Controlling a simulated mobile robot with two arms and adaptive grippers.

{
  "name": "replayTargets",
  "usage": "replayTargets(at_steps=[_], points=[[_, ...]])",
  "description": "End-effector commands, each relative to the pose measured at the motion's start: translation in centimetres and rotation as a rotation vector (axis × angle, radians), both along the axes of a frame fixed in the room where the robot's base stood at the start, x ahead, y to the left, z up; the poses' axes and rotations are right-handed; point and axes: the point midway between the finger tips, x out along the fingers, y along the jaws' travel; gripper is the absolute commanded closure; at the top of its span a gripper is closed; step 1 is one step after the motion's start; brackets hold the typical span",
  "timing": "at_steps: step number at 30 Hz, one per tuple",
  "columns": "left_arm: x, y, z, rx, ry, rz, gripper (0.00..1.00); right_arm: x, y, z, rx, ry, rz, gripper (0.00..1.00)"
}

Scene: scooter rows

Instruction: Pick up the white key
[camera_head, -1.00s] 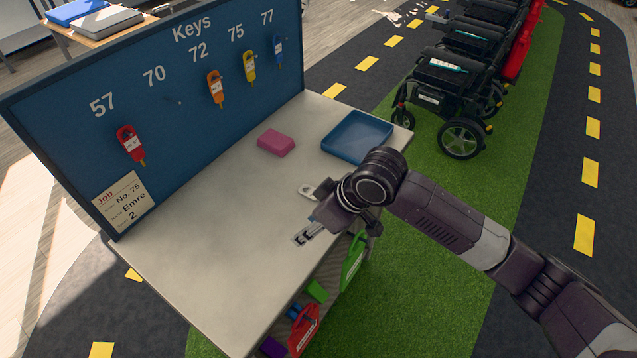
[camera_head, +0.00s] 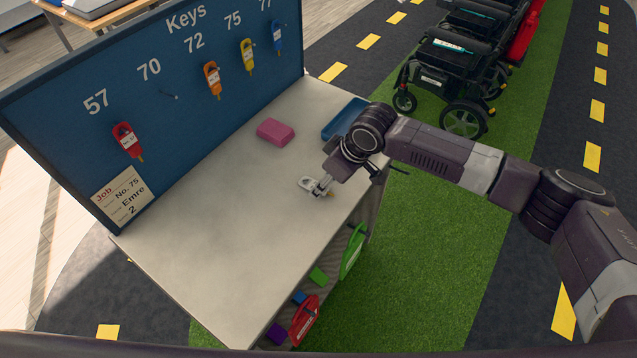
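The white key (camera_head: 306,183) lies on the grey tabletop, its rounded tag sticking out to the left of my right gripper (camera_head: 319,187). A small yellowish tip (camera_head: 331,194) shows on the gripper's other side. The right gripper comes in from the right and points down, with its fingers at the middle of the key. The fingers look small and close together there, and I cannot tell whether they are shut on the key. The key's middle is hidden by the fingers. My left gripper is not in view.
A blue key board (camera_head: 150,85) stands along the table's back edge with red, orange, yellow and blue keys; hook 70 is empty. A pink block (camera_head: 275,132) and a blue tray (camera_head: 340,118), partly behind my arm, sit on the table (camera_head: 215,240). The table's front left is clear.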

Motion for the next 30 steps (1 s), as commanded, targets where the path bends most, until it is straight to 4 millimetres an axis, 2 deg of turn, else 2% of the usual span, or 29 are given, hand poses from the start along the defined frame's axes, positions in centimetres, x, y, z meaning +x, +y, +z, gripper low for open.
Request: replayTargets(at_steps=[4, 11, 19, 30], points=[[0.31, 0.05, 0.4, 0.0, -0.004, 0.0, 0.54, 0.24, 0.41, -1.11, -0.001, 0.0, 0.001, 0.59], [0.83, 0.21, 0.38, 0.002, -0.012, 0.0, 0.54, 0.27, 0.44, -1.35, 0.0, 0.0, 0.001, 0.59], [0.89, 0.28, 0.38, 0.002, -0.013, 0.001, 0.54, 0.27, 0.42, -1.32, 0.0, 0.0, 0.001, 0.87], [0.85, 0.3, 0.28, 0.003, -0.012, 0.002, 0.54, 0.31, 0.43, -1.02, 0.0, -0.002, 0.001, 0.88]])
